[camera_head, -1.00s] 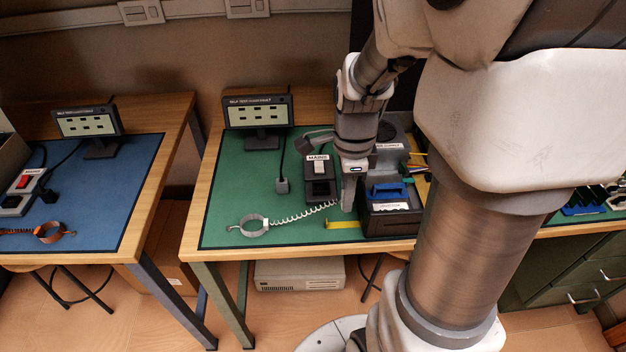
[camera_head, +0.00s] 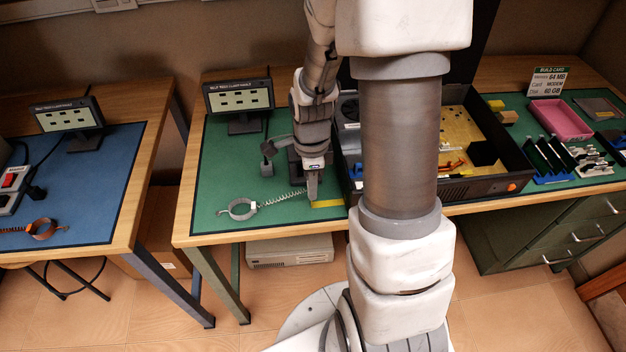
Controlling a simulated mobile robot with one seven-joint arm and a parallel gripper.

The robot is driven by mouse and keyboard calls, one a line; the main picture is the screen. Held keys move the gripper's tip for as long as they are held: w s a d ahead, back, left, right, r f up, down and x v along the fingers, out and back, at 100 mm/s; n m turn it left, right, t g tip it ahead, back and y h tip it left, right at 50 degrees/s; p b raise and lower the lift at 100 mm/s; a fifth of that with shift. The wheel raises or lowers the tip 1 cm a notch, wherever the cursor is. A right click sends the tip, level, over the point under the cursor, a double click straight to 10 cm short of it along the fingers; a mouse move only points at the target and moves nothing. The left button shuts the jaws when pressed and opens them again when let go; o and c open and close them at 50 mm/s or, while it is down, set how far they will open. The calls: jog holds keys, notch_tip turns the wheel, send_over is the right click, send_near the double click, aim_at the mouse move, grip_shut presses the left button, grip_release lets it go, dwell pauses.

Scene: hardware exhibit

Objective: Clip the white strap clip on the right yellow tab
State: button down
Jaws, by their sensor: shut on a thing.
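A pale wrist strap loop (camera_head: 240,208) lies on the green mat. Its white coiled cord (camera_head: 280,199) runs right to my gripper (camera_head: 313,194). My gripper points down, low over the mat, and is shut at the cord's end. The white clip is too small and covered by the fingers to make out. A yellow strip (camera_head: 329,203) lies at the mat's front, just right of the fingertips. I cannot tell whether the clip touches it, or whether it is the right tab.
An open dark computer case (camera_head: 485,188) stands to the right, partly behind my arm. A monitor (camera_head: 239,97) stands at the back left. A pink tray (camera_head: 560,120) is far right. An orange strap (camera_head: 43,229) lies on the left blue mat (camera_head: 95,180). The green mat's left part is clear.

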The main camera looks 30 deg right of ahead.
jog(key=shift+f, duration=0.55)
jog(key=shift+f+b, duration=0.2)
jog(key=shift+b, duration=0.2)
jog(key=shift+f, duration=0.3)
jog(key=shift+f+b, duration=1.15)
jog(key=shift+b, duration=0.05)
dwell(0.6)
jog(key=c, duration=0.7)
grip_release()
jog(key=shift+o, duration=0.5)
jog(key=shift+o, duration=1.3)
